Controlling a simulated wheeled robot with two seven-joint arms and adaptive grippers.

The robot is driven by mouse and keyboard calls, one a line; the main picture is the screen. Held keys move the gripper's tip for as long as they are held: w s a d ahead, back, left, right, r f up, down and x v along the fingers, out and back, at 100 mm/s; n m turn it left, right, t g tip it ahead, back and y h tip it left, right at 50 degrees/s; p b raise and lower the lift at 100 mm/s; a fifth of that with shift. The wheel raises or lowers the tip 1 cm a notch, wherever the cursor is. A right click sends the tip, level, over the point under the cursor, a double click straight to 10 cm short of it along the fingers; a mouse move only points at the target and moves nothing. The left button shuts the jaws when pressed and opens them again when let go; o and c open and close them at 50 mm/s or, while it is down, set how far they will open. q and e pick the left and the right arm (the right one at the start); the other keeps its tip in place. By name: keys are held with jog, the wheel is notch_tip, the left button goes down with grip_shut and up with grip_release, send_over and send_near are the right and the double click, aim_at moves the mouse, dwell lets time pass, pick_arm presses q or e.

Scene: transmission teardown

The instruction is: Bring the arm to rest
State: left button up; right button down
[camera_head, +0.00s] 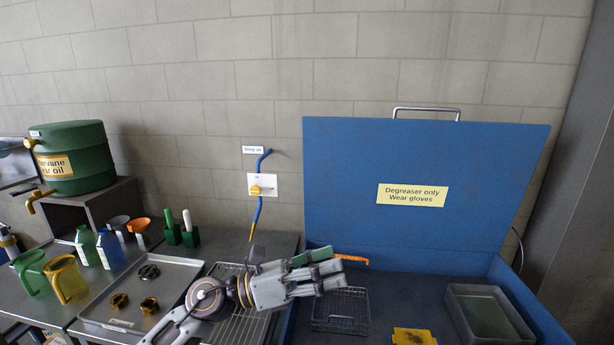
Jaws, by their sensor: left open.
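My left arm comes in from the bottom, left of centre. Its gripper (338,274) points right over the left edge of the blue wash tank (518,285). The gripper's fingers are apart, with nothing seen between them. An orange handle (350,259) shows just beyond the upper finger; I cannot tell whether they touch. My right gripper is not in view.
The tank's blue lid (350,190) stands open against the wall. Inside are a wire basket (341,312), a yellow item (412,337) and a grey tray (490,314). At left are a metal tray (180,275), jugs (68,279), bottles and a green oil drum (75,160).

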pick_arm(q)
jog(key=w+a+n+t+y, duration=0.5)
jog(key=n+t, duration=0.3)
jog(key=n, duration=0.4)
jog(key=w+a+n+t+y, duration=0.3)
jog(key=a+n+t+y, duration=0.2)
jog(key=a+n+t, duration=0.6)
jog(key=s+a+f+n+g+y, duration=0.1)
jog(key=a+f+n+g+y, duration=0.35)
jog(key=f+n, duration=0.4)
jog(key=s+a+f+n+g+y, duration=0.2)
jog(key=a+f+n+g+y, duration=0.2)
jog(key=f+n+y, duration=0.35)
jog(key=s+a+f+n+g+h, duration=0.2)
jog(key=s+f+n+g, duration=0.7)
jog(key=s+f, duration=1.1)
jog(key=s+f+m+g, duration=0.2)
jog(key=s+f+g, duration=0.1)
jog(key=f, duration=2.9)
jog(key=s+a+f, duration=0.1)
jog(key=s+f, duration=0.9)
jog(key=s, duration=0.1)
jog(key=s+a+f+g, duration=0.1)
jog(key=s+a+f, duration=0.1)
jog(key=s+f, duration=0.8)
jog(key=shift+s+a+m, duration=0.3)
jog(key=shift+s, duration=0.5)
